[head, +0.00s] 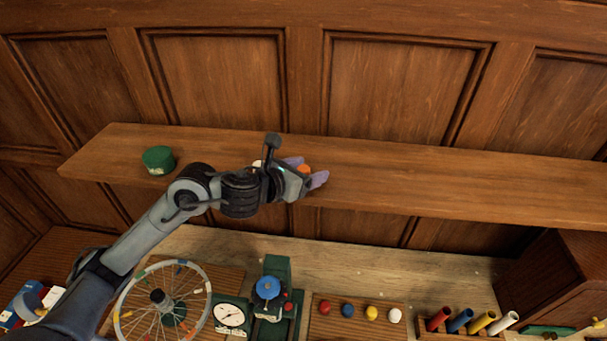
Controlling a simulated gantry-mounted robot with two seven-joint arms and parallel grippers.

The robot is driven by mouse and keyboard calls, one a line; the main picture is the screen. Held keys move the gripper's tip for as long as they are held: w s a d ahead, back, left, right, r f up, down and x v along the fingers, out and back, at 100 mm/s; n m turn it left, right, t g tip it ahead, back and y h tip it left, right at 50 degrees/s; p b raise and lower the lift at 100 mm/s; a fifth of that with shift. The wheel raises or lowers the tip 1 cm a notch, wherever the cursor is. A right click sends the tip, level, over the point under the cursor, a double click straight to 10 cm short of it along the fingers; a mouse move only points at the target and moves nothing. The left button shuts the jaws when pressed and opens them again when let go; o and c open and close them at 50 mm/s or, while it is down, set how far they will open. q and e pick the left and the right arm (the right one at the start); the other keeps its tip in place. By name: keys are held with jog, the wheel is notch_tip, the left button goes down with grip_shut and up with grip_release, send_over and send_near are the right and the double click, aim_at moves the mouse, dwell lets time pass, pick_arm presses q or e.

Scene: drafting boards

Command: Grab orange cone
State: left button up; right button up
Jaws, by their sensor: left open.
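An orange thing, likely the cone (304,169), shows as a small patch on the wooden shelf (430,180). Most of it is hidden by my gripper, so its shape cannot be told. My left gripper (308,172) reaches over the shelf from the left. Its purple-grey fingers are open, one on the far side and one on the near side of the orange patch. I cannot tell whether they touch it. My right gripper is not in view.
A green round container (158,160) stands left on the shelf. A small whitish thing (257,164) shows behind my wrist. Below are a spoked wheel (150,318), a dial (229,314), coloured balls (347,310) and coloured tubes (460,320). The shelf's right side is clear.

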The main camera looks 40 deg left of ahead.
pick_arm(q)
jog(key=shift+w+f, duration=0.15)
jog(key=shift+w, duration=0.15)
jog(key=c, duration=1.1)
jog(key=shift+o, duration=0.2)
